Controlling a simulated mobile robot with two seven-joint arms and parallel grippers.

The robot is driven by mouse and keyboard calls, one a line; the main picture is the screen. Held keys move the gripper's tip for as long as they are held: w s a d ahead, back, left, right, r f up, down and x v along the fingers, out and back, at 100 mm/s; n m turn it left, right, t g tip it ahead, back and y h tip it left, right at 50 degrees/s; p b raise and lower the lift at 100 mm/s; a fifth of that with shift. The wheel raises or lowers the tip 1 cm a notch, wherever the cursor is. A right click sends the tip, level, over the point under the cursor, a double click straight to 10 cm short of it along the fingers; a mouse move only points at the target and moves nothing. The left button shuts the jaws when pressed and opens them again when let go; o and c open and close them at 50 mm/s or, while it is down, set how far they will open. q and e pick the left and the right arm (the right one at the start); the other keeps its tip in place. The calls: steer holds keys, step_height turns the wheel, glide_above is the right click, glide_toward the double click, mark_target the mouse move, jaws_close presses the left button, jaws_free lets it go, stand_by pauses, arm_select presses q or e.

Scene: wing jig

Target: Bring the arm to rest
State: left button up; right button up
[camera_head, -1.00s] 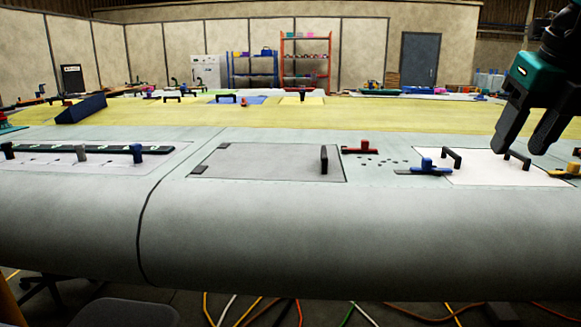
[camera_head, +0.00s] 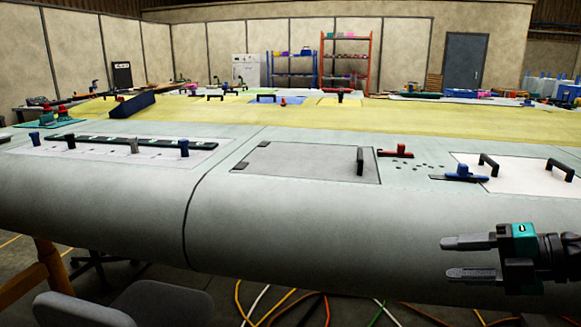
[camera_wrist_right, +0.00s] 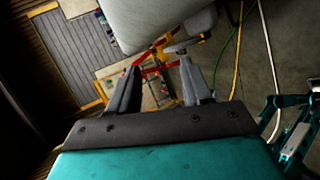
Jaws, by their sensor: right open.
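My right gripper (camera_head: 470,258) comes in from the right edge in the head view. It is in front of the wing's rounded front edge, below the white panel with two black handles (camera_head: 525,178). Its two fingers are apart with nothing between them. In the right wrist view the open fingers (camera_wrist_right: 160,88) point down past the wing edge (camera_wrist_right: 145,20) toward the floor, where a red and orange stand (camera_wrist_right: 157,68) shows. My left gripper is in neither view.
The wing (camera_head: 300,240) spans the view. On it are a grey hatch (camera_head: 300,162), a red clamp (camera_head: 396,151), a blue clamp (camera_head: 465,174) and a black strip with pegs (camera_head: 110,142). A chair (camera_head: 150,300) stands at the lower left. Cables (camera_head: 290,305) lie on the floor.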

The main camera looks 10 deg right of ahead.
steer(key=s+a+f+m+t+h+p, duration=0.1)
steer(key=s+a+f+m+t+h, duration=0.15)
steer(key=f+m, duration=0.5)
steer(key=s+a+f+m+t+h, duration=0.15)
steer(key=f+m+t, duration=0.25)
steer(key=f+m, duration=0.4)
steer(key=s+a+f+m+g+h, duration=0.4)
steer(key=s+a+f+m, duration=0.5)
steer(key=f, duration=0.5)
steer(key=shift+s+a+h+p, duration=0.3)
steer(key=shift+s+a+p, duration=0.15)
steer(key=shift+s+a, duration=0.35)
steer(key=shift+c, duration=0.3)
